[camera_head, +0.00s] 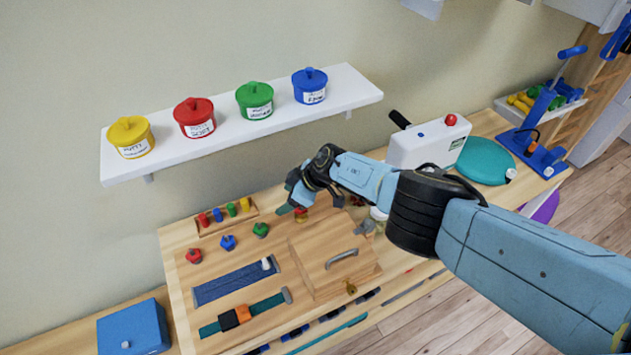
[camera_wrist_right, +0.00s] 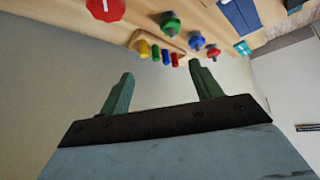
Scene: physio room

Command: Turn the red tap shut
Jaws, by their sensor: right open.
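The red tap (camera_head: 300,211) is on the wooden board, partly hidden by my right gripper in the head view. In the right wrist view its red handle (camera_wrist_right: 105,8) is cut by the top edge, up and left of the fingers. My right gripper (camera_head: 284,210) is just left of the tap in the head view. In the right wrist view its two green fingers (camera_wrist_right: 161,72) are spread, with nothing held between them. The tap handle is not between them. My left gripper is not in view.
Green (camera_head: 261,230), blue (camera_head: 228,242) and red (camera_head: 194,256) knobs sit on the board, with a peg rack (camera_head: 226,217) behind. A wooden box with a handle (camera_head: 341,258) stands in front. A white shelf (camera_head: 240,122) with putty pots hangs above.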

